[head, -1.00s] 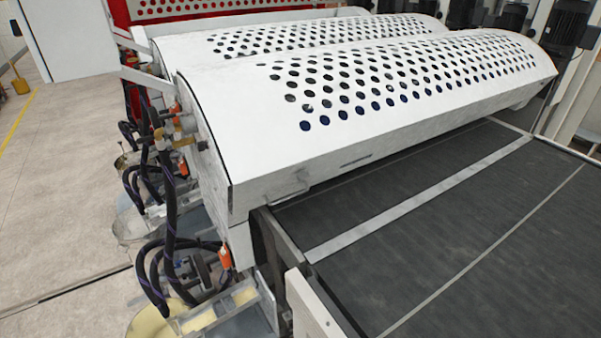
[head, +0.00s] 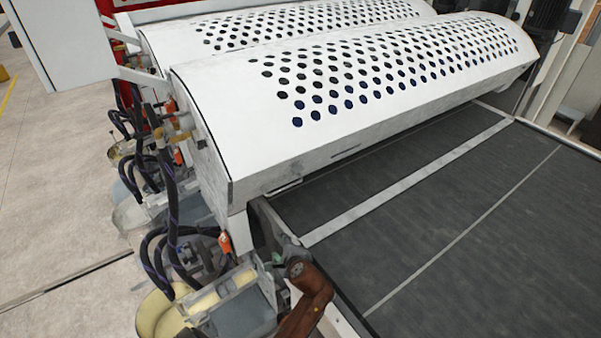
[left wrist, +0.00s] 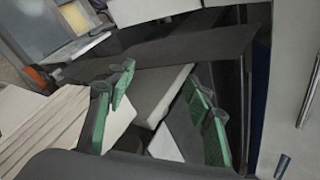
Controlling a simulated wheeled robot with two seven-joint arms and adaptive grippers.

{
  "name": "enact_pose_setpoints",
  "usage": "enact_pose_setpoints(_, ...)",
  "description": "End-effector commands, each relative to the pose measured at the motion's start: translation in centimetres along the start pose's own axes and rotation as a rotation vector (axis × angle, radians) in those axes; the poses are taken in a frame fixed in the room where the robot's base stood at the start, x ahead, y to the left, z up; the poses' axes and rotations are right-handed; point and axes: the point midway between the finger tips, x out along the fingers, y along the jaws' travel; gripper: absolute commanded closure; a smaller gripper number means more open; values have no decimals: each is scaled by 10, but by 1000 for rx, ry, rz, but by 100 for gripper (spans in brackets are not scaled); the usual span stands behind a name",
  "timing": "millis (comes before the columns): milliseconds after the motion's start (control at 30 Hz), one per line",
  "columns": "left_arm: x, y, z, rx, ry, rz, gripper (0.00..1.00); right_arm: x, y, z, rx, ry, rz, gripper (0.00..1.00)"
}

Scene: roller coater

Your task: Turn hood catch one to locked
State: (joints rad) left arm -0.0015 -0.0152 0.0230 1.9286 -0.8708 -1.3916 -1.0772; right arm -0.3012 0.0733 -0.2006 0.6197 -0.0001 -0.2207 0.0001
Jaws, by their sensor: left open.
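The white perforated hood (head: 340,100) is down over the roller coater. A slim handle or catch (head: 283,188) shows at the lower front edge of the hood. I cannot tell which part is hood catch one. My left gripper (head: 284,251) is below that edge, near the front left corner of the belt, and apart from the hood. In the left wrist view my left gripper (left wrist: 160,118) has its green-padded fingers spread, with nothing held. A small dark peg (left wrist: 282,165) shows at lower right there, possibly a catch. My right gripper is not in view.
The dark conveyor belt (head: 450,220) fills the right side. Black hoses (head: 165,210) and a tray with a pale roller (head: 205,300) stand left of my arm. A white cabinet (head: 65,40) is at upper left. Open floor (head: 50,200) lies to the left.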

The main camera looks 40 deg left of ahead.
Motion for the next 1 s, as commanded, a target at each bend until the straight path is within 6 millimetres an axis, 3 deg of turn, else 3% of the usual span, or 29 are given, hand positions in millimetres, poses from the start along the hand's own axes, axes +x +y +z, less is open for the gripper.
enact_pose_setpoints(167, -24, -92, -5, 333, -185, -117, 52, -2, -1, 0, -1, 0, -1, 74)
enact_pose_setpoints(300, -64, -170, -10, 643, -382, -165, 52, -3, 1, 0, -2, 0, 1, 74)
enact_pose_setpoints(400, -91, -210, -13, 811, -496, -167, 52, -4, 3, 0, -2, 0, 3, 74)
enact_pose_setpoints(500, -110, -234, -15, 913, -570, -162, 52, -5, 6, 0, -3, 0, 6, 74)
enact_pose_setpoints(633, -114, -246, -13, 965, -609, -155, 52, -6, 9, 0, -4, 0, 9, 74)
enact_pose_setpoints(1000, -71, -268, 9, 966, -610, -156, 52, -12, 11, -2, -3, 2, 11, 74)
